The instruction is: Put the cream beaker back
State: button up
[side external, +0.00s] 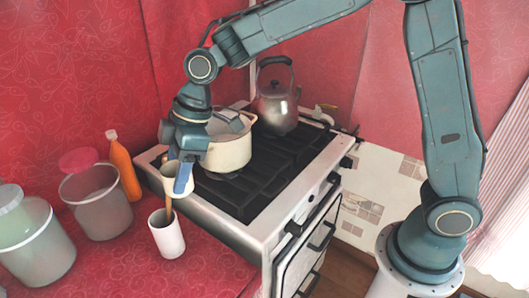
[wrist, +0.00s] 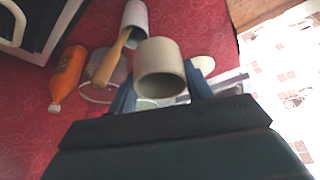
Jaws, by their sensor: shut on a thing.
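The cream beaker (side external: 172,172) is held in my gripper (side external: 182,184), with one blue finger across its near side in the side view. It hangs in the air by the stove's left front corner, above the red counter. In the wrist view the beaker (wrist: 160,62) sits between the two blue fingers of my gripper (wrist: 160,92), its dark opening facing the camera. A white cup (side external: 166,240) with a wooden spoon (side external: 169,208) stands on the counter below it. The cup (wrist: 135,16) and spoon (wrist: 110,62) show behind the beaker in the wrist view.
An orange bottle (side external: 124,168) and clear tubs (side external: 98,210) (side external: 40,245) stand on the red counter (side external: 205,275) at left. A cream pot (side external: 229,152) and a metal kettle (side external: 276,108) are on the stove (side external: 262,195). Counter right of the white cup is clear.

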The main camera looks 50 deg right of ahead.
jog(key=shift+m, duration=0.5)
jog(key=s+f, duration=0.1)
jog(key=f, duration=0.5)
jog(key=s+f, duration=0.2)
jog(key=f, duration=0.5)
jog(key=s+a+f, duration=0.1)
jog(key=f, duration=0.6)
jog(key=shift+s+f, duration=0.1)
jog(key=shift+s, duration=0.3)
jog(key=shift+f, duration=1.9)
jog(key=shift+f, duration=0.15)
jog(key=o, duration=1)
jog(key=shift+v, duration=6.15)
